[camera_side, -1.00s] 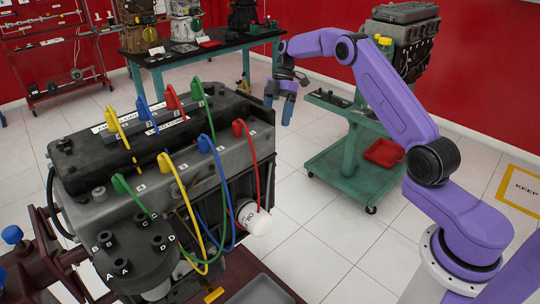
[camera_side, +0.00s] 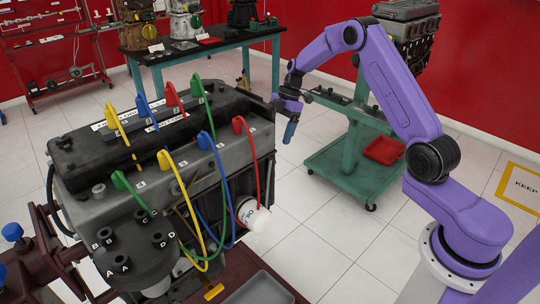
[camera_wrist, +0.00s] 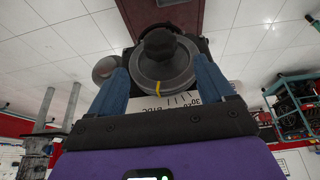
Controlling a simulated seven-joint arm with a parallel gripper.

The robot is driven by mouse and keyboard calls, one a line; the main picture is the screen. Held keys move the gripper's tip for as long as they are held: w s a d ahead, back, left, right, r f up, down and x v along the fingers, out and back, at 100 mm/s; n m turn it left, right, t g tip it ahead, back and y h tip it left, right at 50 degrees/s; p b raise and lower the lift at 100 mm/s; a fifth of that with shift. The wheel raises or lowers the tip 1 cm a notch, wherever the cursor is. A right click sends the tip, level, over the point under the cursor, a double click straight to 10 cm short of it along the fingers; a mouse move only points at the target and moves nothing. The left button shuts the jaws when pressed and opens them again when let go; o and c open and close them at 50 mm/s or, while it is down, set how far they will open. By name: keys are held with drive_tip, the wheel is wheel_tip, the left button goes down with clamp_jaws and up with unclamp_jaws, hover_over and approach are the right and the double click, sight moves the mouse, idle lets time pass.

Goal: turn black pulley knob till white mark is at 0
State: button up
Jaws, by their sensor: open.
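In the wrist view, the black pulley knob (camera_wrist: 160,45) faces me at the centre of a dark grey pulley disc (camera_wrist: 150,82). A yellowish mark (camera_wrist: 157,88) is on the disc's near rim; I see no clearly white one. A pale scale plate (camera_wrist: 168,102) with tick marks, "30", "20" and "BTDC" lies by that rim. The 0 is not readable. My gripper (camera_wrist: 162,78) is open, its blue fingers apart on either side of the pulley in the picture; contact cannot be told. In the side view, my gripper (camera_side: 288,115) is beside the engine's far end, and the knob is hidden.
The engine (camera_side: 100,195) stands at left with looping coloured leads on top. A white oil filter (camera_side: 252,216) sticks out from its right side. A green cart (camera_side: 350,180) stands behind my gripper. Tiled floor lies open between engine and arm base.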

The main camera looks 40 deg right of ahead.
drive_tip(key=x, duration=0.8)
drive_tip(key=shift+a+f, duration=0.2)
drive_tip(key=shift+f, duration=0.15)
drive_tip(key=c, duration=1)
drive_tip(key=shift+c, duration=0.2)
drive_tip(key=shift+w, duration=0.1)
drive_tip(key=shift+w+f+m+g, duration=0.1)
drive_tip(key=shift+w+m+g, duration=0.1)
drive_tip(key=shift+g, duration=0.85)
drive_tip(key=shift+w+m+g, duration=0.15)
drive_tip(key=shift+m+g, duration=0.05)
drive_tip(key=shift+g, duration=0.85)
drive_tip(key=o, duration=1)
